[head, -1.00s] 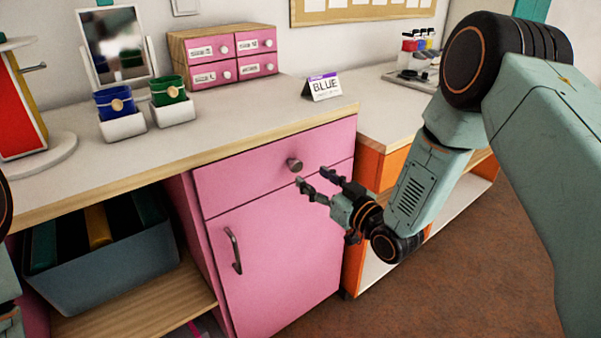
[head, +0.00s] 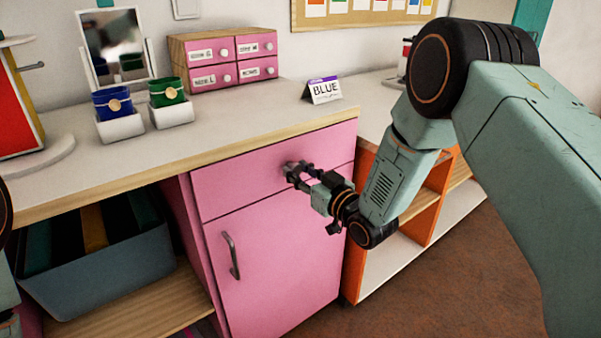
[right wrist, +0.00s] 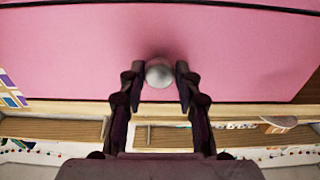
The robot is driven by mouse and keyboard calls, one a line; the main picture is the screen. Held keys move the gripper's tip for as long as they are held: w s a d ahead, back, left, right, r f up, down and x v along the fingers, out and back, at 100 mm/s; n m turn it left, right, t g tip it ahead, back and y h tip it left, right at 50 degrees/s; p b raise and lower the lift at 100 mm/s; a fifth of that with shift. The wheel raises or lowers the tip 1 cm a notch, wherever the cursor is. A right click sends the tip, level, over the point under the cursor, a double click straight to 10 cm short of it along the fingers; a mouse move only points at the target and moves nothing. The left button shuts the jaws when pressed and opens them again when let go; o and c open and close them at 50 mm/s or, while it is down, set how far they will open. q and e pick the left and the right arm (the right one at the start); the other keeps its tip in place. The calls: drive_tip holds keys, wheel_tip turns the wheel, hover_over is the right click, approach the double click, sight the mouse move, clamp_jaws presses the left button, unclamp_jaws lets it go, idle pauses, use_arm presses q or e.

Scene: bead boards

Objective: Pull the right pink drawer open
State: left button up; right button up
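The pink drawer (head: 240,177) is at the top of the pink cabinet under the counter, and its front looks flush with the cabinet. Its round grey knob shows in the right wrist view (right wrist: 159,74), between the two fingertips. My right gripper (head: 291,172) is at the drawer front and partly hides the knob in the head view. In the right wrist view my right gripper (right wrist: 159,76) has its fingers apart, one on each side of the knob. They look close to it; I cannot tell whether they touch. My left gripper is out of view.
Below the drawer is a pink door (head: 275,245) with a dark handle (head: 232,255). An orange shelf unit (head: 425,215) stands to the right. A grey bin (head: 105,275) sits on the lower left shelf.

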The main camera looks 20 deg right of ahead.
clamp_jaws()
idle(0.5)
